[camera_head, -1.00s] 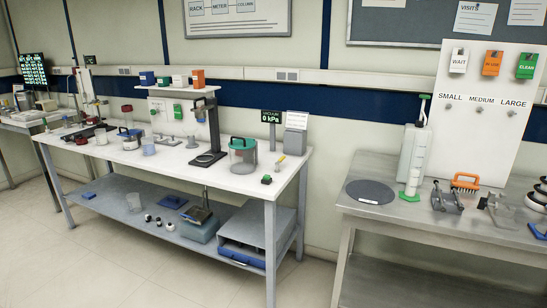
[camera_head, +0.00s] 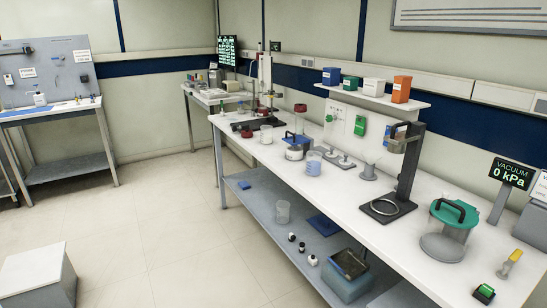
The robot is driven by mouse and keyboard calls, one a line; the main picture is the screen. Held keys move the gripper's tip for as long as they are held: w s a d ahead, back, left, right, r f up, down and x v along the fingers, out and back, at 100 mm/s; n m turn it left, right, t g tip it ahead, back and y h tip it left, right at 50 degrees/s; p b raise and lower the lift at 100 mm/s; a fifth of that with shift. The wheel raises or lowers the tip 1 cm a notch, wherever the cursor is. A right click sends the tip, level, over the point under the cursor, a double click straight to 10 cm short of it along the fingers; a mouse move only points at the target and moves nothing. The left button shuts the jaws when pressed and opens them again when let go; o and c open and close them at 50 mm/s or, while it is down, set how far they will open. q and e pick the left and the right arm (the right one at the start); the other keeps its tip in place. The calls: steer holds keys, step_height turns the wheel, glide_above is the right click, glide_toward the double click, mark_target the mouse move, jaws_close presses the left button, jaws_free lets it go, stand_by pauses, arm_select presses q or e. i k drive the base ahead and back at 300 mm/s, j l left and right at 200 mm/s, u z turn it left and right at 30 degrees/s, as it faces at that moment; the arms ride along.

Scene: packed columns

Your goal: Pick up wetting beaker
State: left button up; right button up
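A clear beaker with bluish contents (camera_head: 314,164) stands upright on the white bench top, near its front edge. I cannot tell by label which one is the wetting beaker. Neither of my grippers is in view.
The white bench (camera_head: 345,205) also holds a black stand (camera_head: 388,208), a green-lidded vacuum vessel (camera_head: 449,230) and a vacuum display (camera_head: 511,173). Several small bottles and a blue-grey tub (camera_head: 346,284) are on the shelf. A white-topped block (camera_head: 38,275) stands lower left. The floor between is clear.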

mark_target(313, 158)
steer(key=i+j+z, duration=0.3)
steer(key=i+j, duration=0.2)
steer(key=i, duration=0.15)
steer(key=i+j+z, duration=0.3)
steer(key=i+j, duration=0.25)
